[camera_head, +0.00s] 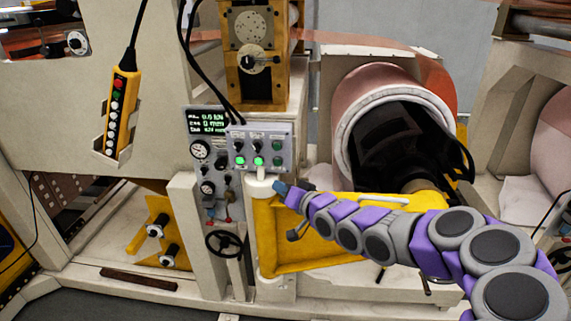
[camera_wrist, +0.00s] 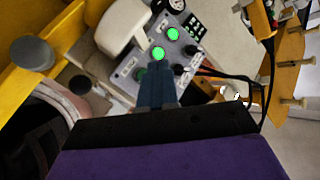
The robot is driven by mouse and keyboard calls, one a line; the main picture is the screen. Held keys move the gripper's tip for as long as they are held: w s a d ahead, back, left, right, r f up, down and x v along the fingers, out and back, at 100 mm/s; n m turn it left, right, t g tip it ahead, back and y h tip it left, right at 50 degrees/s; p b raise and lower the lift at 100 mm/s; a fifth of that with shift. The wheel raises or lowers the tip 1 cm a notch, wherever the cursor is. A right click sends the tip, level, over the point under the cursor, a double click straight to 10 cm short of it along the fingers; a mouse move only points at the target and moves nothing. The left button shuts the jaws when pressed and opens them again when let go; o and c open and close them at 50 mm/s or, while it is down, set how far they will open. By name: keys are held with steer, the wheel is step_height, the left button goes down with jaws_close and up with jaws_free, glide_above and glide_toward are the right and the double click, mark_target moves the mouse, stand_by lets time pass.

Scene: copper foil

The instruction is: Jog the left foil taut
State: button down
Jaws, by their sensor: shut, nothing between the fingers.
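My gripper (camera_head: 281,187) is shut and empty, just below the grey button box (camera_head: 258,148), which has lit green buttons and small switches. In the wrist view, the shut fingertips (camera_wrist: 157,78) point at the box (camera_wrist: 150,58) and overlap its face near a green button; contact cannot be told. A copper-coloured foil (camera_head: 432,72) stretches across the top right above a large roll (camera_head: 372,90). Which foil is the left one, and its tension, cannot be told. A small display (camera_head: 207,121) with green and white text sits left of the box.
A yellow pendant (camera_head: 121,100) with several buttons hangs in a holder on the left panel. Gauges (camera_head: 200,149) and a black handwheel (camera_head: 224,243) are below the display. A yellow bracket (camera_head: 290,250) stands below my arm. Black cables hang above the box.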

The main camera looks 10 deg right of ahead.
mark_target(277, 163)
steer(key=shift+w+d+p, duration=0.15)
steer(key=shift+w+p, duration=2.1)
steer(key=shift+p, duration=0.85)
steer(key=shift+w+d+p, duration=0.1)
steer(key=shift+w+p, duration=2.1)
steer(key=shift+p, duration=0.9)
